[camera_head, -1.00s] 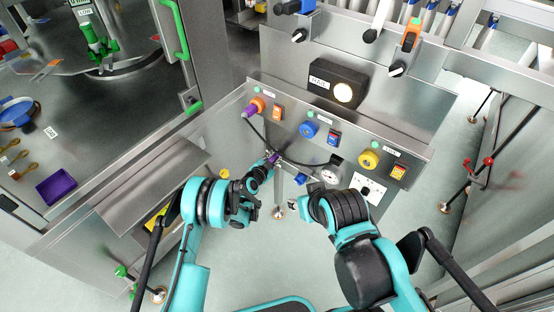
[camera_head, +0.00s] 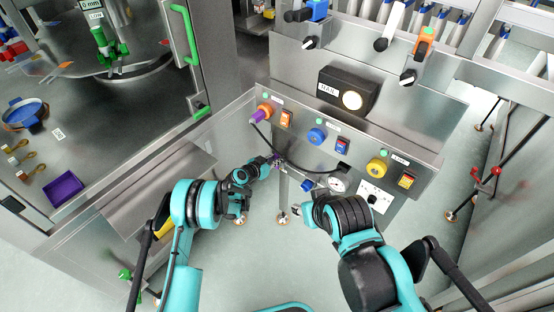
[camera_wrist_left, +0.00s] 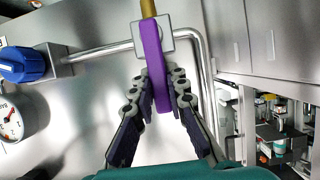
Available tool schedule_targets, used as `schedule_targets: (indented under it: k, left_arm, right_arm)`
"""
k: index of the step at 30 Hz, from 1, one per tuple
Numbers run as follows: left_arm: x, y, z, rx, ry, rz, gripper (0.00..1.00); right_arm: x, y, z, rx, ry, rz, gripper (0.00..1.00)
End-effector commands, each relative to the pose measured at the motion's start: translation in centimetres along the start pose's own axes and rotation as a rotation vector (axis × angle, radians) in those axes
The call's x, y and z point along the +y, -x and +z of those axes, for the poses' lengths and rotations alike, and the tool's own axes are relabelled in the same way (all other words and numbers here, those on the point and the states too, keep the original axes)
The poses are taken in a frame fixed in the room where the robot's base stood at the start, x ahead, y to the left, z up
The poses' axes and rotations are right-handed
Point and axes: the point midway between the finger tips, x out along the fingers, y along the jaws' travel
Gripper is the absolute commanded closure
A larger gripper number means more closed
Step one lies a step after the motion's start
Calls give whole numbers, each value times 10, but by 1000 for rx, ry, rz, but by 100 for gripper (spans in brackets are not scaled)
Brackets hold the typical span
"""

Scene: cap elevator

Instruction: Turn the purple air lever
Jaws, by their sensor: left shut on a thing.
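The purple air lever (camera_wrist_left: 155,65) is a flat purple handle on a brass stem at a metal pipe fitting. In the left wrist view it points down between the two dark fingers of my left gripper (camera_wrist_left: 161,105), which is shut on it. In the head view my left gripper (camera_head: 270,163) is at the pipework below the control panel, and only a small bit of purple shows there. My right gripper (camera_head: 300,208) is small and partly hidden by its own arm, below the panel and apart from the lever; its fingers cannot be made out.
A blue knob (camera_wrist_left: 24,64) and a pressure gauge (camera_wrist_left: 12,122) are beside the lever's pipe. The control panel (camera_head: 350,150) with coloured knobs and switches is above. A steel guard wall (camera_head: 165,165) stands left.

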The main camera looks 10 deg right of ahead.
Motion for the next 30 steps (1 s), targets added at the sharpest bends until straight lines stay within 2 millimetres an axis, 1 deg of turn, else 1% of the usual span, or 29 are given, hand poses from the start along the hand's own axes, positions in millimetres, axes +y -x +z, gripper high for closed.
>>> schedule_targets:
  k: [9, 10, 11, 12, 20, 23, 26, 29, 30]
  left_arm:
    - [0, 0, -1, 1, 5, 0, 100]
    - [0, 0, -1, 1, 5, 0, 83]
    - [0, 0, -1, 1, 5, 0, 75]
    - [0, 0, -1, 1, 4, -1, 65]
    - [0, 0, 0, 1, 3, 0, 64]
    - [-1, 3, 0, 0, 3, -1, 64]
    - [-2, 15, 0, 0, 3, -2, 64]
    - [-1, 34, 0, 0, 4, -3, 64]
    - [-2, 43, -1, 1, 4, -3, 64]
  right_arm:
    - [0, 0, 0, 0, 0, 0, 60]
    - [0, 0, 0, 0, 0, 0, 60]
    - [0, 0, 0, 0, 0, 0, 60]
    - [0, 0, 0, 0, 0, 0, 60]
    - [0, 0, 0, 0, 0, 0, 60]
    - [0, 0, 0, 0, 0, 0, 60]
    - [0, 0, 0, 0, 0, 0, 60]
    - [0, 0, 0, 0, 0, 0, 60]
    - [0, 0, 0, 0, 0, 0, 60]
